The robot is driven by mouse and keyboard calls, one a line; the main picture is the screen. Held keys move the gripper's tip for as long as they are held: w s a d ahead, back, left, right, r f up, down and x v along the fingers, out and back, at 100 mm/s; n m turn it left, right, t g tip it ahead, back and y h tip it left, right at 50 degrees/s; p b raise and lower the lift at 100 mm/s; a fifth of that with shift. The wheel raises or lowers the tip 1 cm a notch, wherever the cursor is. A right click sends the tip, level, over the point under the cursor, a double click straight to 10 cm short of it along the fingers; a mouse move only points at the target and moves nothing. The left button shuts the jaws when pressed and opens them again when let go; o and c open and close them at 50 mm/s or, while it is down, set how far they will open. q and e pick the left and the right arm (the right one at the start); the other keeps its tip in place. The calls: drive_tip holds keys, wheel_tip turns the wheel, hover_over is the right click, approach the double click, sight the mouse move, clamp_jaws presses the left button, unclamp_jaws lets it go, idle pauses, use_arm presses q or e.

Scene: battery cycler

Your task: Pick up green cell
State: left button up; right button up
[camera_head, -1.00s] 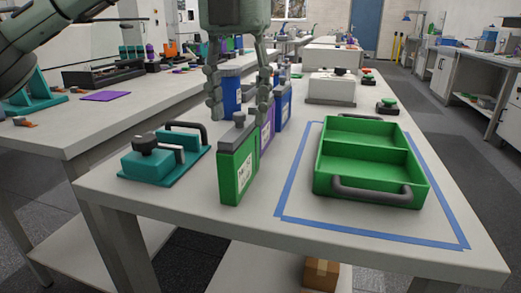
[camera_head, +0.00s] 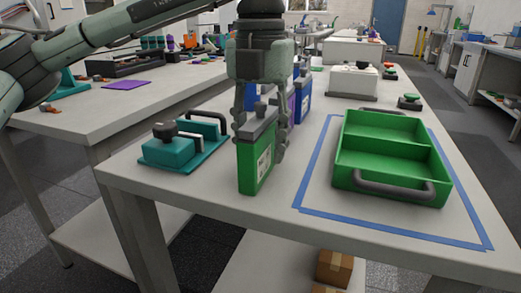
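The green cell (camera_head: 257,165) stands upright on the near bench, with a grey top and a pale label on its right side. My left gripper (camera_head: 262,140) points down over it. One finger is by the cell's top left and the other beside its right edge. I cannot tell whether the fingers touch it. A purple cell (camera_head: 287,103) and a blue cell (camera_head: 303,98) stand behind it, partly hidden by the gripper. My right gripper is not in view.
A green two-compartment tray (camera_head: 392,128) with dark handles sits inside a blue tape outline (camera_head: 310,172) to the right. A teal fixture (camera_head: 170,151) with a black knob and handle stands to the left. Clear bench lies in front of the cell.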

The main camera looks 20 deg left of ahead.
use_arm(q)
clamp_jaws()
drive_tip(key=shift+r, duration=0.25)
